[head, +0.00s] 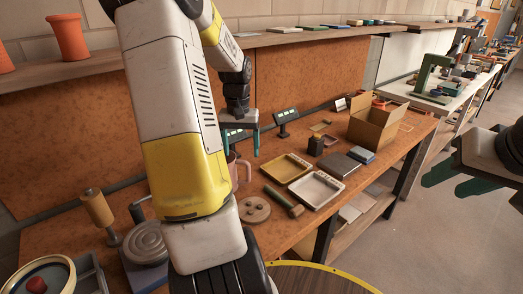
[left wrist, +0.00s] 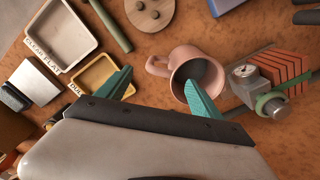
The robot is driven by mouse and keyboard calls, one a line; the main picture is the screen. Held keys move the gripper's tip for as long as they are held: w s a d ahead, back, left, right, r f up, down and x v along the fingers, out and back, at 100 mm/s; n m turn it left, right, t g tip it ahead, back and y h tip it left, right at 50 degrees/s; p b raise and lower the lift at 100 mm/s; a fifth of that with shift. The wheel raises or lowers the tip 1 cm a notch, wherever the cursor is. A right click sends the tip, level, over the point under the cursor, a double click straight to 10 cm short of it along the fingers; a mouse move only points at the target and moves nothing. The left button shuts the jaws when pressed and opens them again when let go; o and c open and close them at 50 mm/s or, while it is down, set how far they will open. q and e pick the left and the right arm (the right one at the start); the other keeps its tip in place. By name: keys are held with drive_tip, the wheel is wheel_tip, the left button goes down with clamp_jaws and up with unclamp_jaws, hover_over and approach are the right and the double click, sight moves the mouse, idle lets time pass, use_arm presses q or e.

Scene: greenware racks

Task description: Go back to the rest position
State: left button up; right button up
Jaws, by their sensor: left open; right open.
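My left gripper (head: 241,140) is open above the workbench (head: 270,215), its teal fingers pointing down. In the left wrist view the fingers (left wrist: 158,92) are spread with nothing held between them. A pink mug (head: 243,172) stands on the bench below the left gripper, partly hidden by my arm. In the left wrist view the mug (left wrist: 184,58) shows its open mouth, and one finger overlaps its rim in the picture; I cannot tell whether they touch. My right gripper (head: 455,180) is open and empty at the right edge, over the floor.
A yellow tray (head: 284,168) and a white tray (head: 317,190) lie right of the mug. A wooden disc (head: 254,210), a green roller (head: 283,201) and an open cardboard box (head: 373,125) share the bench. A shelf (head: 290,37) runs along the wall. Floor at right is clear.

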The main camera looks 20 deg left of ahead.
use_arm(q)
drive_tip(key=shift+d+r, duration=0.15)
drive_tip(key=shift+r, duration=0.45)
drive_tip(key=s+d+r+m+t+h, duration=0.1)
drive_tip(key=s+d+r+m+t, duration=0.1)
drive_tip(key=s+d+r, duration=0.5)
drive_tip(key=s+d+r+m+t+h, duration=0.1)
drive_tip(key=s+d+r+m+t, duration=0.1)
drive_tip(key=s+d+r+t, duration=0.2)
drive_tip(key=shift+s+d+r, duration=1.6)
drive_tip(key=shift+s+d, duration=1.35)
drive_tip(key=shift+d, duration=1.65)
